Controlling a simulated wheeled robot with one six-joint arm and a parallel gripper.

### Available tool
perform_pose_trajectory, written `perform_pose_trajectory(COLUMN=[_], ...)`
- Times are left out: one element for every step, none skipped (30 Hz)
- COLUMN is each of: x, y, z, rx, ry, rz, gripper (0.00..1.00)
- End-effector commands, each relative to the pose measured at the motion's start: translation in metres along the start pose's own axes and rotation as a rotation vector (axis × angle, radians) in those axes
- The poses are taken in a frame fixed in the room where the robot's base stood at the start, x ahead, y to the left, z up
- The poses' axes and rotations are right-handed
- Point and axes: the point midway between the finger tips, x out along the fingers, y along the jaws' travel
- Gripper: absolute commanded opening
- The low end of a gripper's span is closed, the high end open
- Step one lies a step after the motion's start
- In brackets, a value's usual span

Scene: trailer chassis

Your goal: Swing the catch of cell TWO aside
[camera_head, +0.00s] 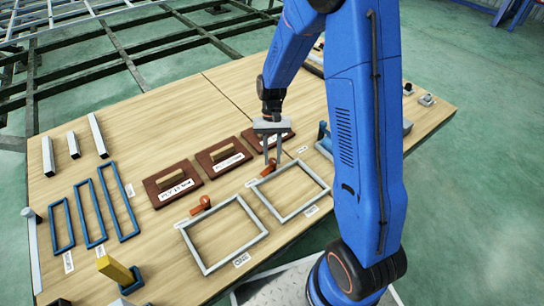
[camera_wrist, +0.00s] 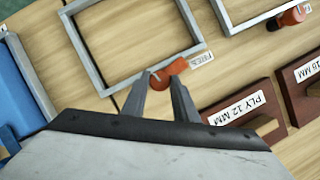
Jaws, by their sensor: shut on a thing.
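The cell TWO frame (camera_head: 314,173) is a grey rectangle on the wooden table, right of the cell ONE frame (camera_head: 247,207). The catch of cell ONE (camera_head: 202,204) stands apart to the left.
Several brown boards with handles, including one marked PLY 15 MM (camera_head: 172,187), lie behind the frames. Blue frames (camera_head: 90,212) and metal bars (camera_head: 98,136) lie at the left. A yellow-topped blue object (camera_head: 118,272) is at the near left. Bare wood lies between them.

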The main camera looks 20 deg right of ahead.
Motion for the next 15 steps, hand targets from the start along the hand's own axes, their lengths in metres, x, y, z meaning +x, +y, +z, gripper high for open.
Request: perform_pose_trajectory(x=[-0.0005,-0.0006,-0.0005,-0.0006,-0.0006,-0.0006,-0.0006,-0.0006,-0.0006,-0.0006,-0.0006,-0.0006,-0.0006,-0.0006,-0.0006], y=[0.0003,0.0005,0.0008,0.0009,0.0009,0.0009,0.0010,0.0011,0.0011,0.0011,0.0010,0.0010,0.0010,0.0010,0.0011], z=[-0.0007,-0.0008,-0.0010,-0.0010,-0.0010,-0.0010,-0.0010,-0.0010,-0.0009,-0.0008,-0.0008,-0.0007,-0.0007,-0.0007,-0.0007], rx=[0.028,0.046,0.067,0.082,0.096,0.113,0.124,0.134,0.147,0.155,0.162,0.170,0.175,0.179,0.184], ry=[0.002,0.003,0.003,0.003,0.003,0.003,0.003,0.003,0.003,0.003,0.003,0.003,0.003,0.003,0.003], rz=[-0.014,-0.021,-0.029,-0.036,-0.042,-0.049,-0.053,-0.057,-0.062,-0.066,-0.069,-0.072,-0.075,-0.076,-0.078], gripper=[0.04,0.04,0.04,0.04,0.04,0.04,0.04,0.04,0.04,0.04,0.04,0.04,0.04,0.04,0.04])
